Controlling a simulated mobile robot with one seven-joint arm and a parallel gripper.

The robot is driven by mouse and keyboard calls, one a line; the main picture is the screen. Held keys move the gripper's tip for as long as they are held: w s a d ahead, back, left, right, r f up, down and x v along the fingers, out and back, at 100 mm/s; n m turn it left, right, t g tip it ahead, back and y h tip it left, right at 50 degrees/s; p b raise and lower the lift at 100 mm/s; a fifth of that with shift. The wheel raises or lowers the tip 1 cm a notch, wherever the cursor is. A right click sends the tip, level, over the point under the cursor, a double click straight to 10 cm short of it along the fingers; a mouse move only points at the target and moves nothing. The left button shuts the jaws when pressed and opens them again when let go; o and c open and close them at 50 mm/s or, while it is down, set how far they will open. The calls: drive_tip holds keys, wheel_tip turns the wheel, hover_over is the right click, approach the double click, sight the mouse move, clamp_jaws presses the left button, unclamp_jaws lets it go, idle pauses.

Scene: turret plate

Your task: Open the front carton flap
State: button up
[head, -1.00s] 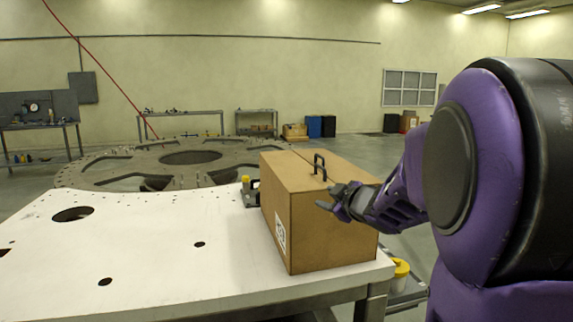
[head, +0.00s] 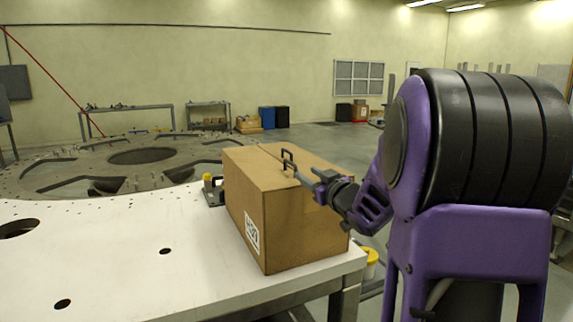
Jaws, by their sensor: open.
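The brown cardboard carton (head: 295,232) stands upright on the front right corner of the white table, with a white printed label on its left side. Its top (head: 262,170) looks closed, with a seam across it. I cannot tell whether a finger touches the handle or the carton. My gripper and wrist hide part of the top's right edge.
The white table (head: 130,250) has several round holes and free room left of the carton. A black and yellow fixture (head: 210,188) sits close behind the carton's left side. A yellow-topped object (head: 370,258) is below the table's right edge. A large turret plate (head: 60,180) lies beyond.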

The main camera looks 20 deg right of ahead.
sight(296, 167)
drive_tip(key=w, duration=1)
drive_tip(key=shift+w+a+p, duration=0.2)
drive_tip(key=shift+p, duration=0.15)
clamp_jaws()
idle(0.8)
